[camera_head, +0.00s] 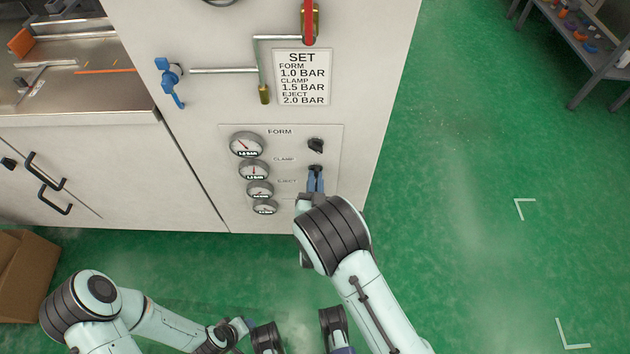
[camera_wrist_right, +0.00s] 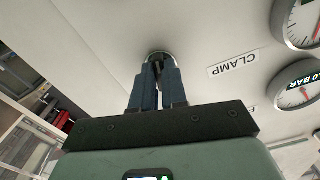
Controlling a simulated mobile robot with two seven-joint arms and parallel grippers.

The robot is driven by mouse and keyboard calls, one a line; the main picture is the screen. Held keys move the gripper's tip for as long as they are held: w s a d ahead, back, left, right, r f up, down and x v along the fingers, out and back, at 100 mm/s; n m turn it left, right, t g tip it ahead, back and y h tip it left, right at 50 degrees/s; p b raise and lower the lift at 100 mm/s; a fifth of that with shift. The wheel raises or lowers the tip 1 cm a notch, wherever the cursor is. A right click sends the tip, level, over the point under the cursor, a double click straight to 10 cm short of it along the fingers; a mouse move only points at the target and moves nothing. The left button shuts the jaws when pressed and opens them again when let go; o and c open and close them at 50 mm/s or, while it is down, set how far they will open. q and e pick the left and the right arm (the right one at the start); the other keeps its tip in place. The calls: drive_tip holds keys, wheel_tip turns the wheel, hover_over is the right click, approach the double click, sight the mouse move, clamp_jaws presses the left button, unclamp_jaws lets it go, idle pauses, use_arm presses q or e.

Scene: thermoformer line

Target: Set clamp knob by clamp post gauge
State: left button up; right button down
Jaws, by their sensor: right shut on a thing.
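My right gripper (camera_head: 315,182) is at the panel on the white cabinet, its blue fingers shut on the dark clamp knob (camera_head: 315,168). In the wrist view, the fingers (camera_wrist_right: 159,88) close around the knob (camera_wrist_right: 160,60), largely hiding it, beside the CLAMP label (camera_wrist_right: 234,64). Several round gauges stand in a column left of the knobs, including a large top one (camera_head: 247,144) and one near the CLAMP label (camera_head: 254,170). Their needles are too small to read surely. My left gripper (camera_head: 236,330) is low in the head view, away from the panel; its jaws are unclear.
The SET sign (camera_head: 302,78) reads form 1.0, clamp 1.5, eject 2.0 bar. Another dark knob (camera_head: 316,145) sits just above my right gripper. A blue valve (camera_head: 170,80) and pipes are higher up. Green floor (camera_head: 470,190) is open on the right; a cardboard box (camera_head: 25,275) stands left.

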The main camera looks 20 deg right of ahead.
use_arm(q)
drive_tip(key=shift+w+a+f, duration=0.2)
drive_tip(key=shift+w+f, duration=0.1)
drive_tip(key=shift+w, duration=0.1)
use_arm(e)
drive_tip(key=shift+w+r+m, duration=0.1)
drive_tip(key=shift+r+m, duration=0.05)
drive_tip(key=shift+m, duration=0.55)
drive_tip(key=c, duration=1.2)
unclamp_jaws()
use_arm(q)
drive_tip(key=shift+w, duration=0.1)
use_arm(e)
drive_tip(key=shift+o, duration=0.2)
use_arm(q)
drive_tip(key=shift+s+d+r+g+p, duration=0.15)
drive_tip(key=shift+s+d+r+p, duration=0.15)
drive_tip(key=shift+s, duration=0.25)
drive_tip(key=shift+s+d+r+g+p, duration=0.15)
drive_tip(key=shift+s+d+r, duration=0.1)
drive_tip(key=shift+s+r, duration=0.2)
use_arm(e)
drive_tip(key=v, duration=1.3)
drive_tip(key=shift+s, duration=0.2)
